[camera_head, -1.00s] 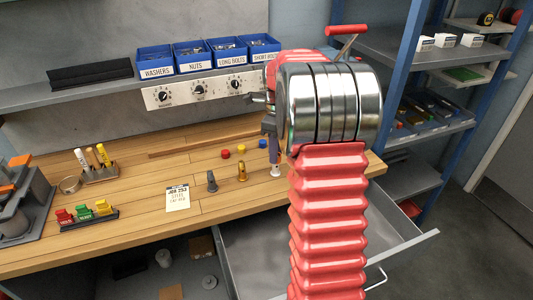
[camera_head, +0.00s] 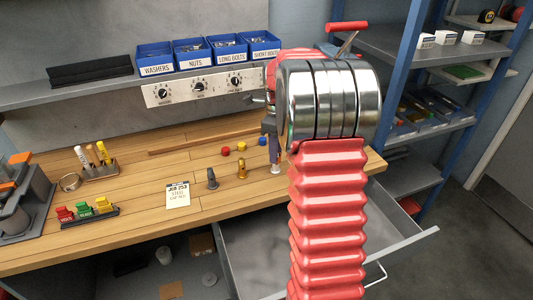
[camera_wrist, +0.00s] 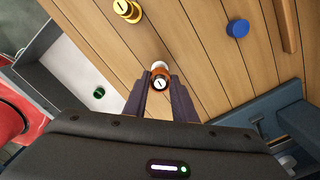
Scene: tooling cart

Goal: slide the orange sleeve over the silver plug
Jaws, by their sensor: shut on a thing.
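My gripper (camera_wrist: 161,88) is shut on the orange sleeve (camera_wrist: 161,74), which sits between its two dark fingertips in the wrist view. The silver plug (camera_wrist: 158,65) shows as a pale edge just beyond the sleeve. A pale mark shows in the sleeve's dark near end. In the head view the plug's pale foot (camera_head: 275,170) stands on the bench, right below my gripper (camera_head: 273,150). My arm hides much of that spot. I cannot tell whether the sleeve is around the plug or just above it.
A brass plug (camera_head: 242,169) and a dark grey plug (camera_head: 212,179) stand to the left on the wooden bench (camera_head: 140,200). Coloured discs, including a yellow one (camera_head: 242,146), lie behind. An open drawer (camera_head: 270,245) juts out below the bench's front edge.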

